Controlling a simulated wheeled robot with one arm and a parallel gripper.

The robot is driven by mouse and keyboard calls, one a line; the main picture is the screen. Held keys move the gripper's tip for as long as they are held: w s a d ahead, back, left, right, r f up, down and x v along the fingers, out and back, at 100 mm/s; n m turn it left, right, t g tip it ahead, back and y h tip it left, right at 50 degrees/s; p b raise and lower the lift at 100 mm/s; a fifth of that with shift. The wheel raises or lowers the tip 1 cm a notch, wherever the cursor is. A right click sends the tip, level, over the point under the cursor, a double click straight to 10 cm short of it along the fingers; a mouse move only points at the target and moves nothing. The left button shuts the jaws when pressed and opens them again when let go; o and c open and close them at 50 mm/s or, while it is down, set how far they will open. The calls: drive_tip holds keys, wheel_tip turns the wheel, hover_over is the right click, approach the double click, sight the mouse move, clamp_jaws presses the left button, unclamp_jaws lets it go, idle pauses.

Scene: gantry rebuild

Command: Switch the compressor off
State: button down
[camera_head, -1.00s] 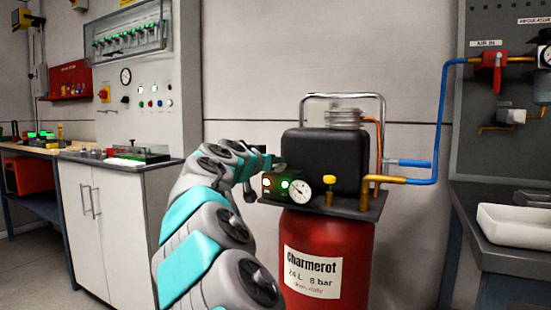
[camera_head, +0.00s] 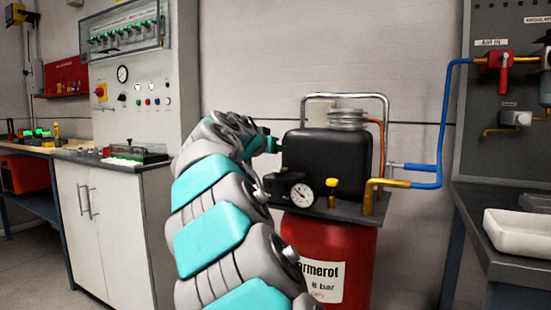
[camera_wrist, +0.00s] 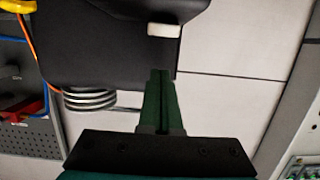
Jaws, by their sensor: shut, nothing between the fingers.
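The compressor has a red tank (camera_head: 352,250), a black motor housing (camera_head: 325,160), a small black box with a round gauge (camera_head: 302,195) and a yellow knob (camera_head: 332,184). My arm covers the left part of that box, so its lights are hidden in the head view. My gripper (camera_head: 274,145) is at the upper left of the housing, above the box. In the wrist view, my gripper (camera_wrist: 162,72) is shut and empty, its fingertips overlapping the lower edge of the black housing (camera_wrist: 100,45). A small pale block (camera_wrist: 164,30) shows beyond the fingertips; I cannot tell what it is.
A metal handle (camera_head: 345,97) and finned cylinder (camera_head: 346,119) rise over the housing. Brass and blue pipes (camera_head: 425,184) run right to a grey panel. A white tray (camera_head: 515,232) is at right, a white cabinet (camera_head: 90,215) at left. The wall behind is bare.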

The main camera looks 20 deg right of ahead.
drive_tip(key=r+b+v, duration=0.1)
drive_tip(key=v, duration=0.9)
drive_tip(key=shift+d+r, duration=0.2)
drive_tip(key=shift+r, duration=0.05)
drive_tip(key=shift+w, duration=0.1)
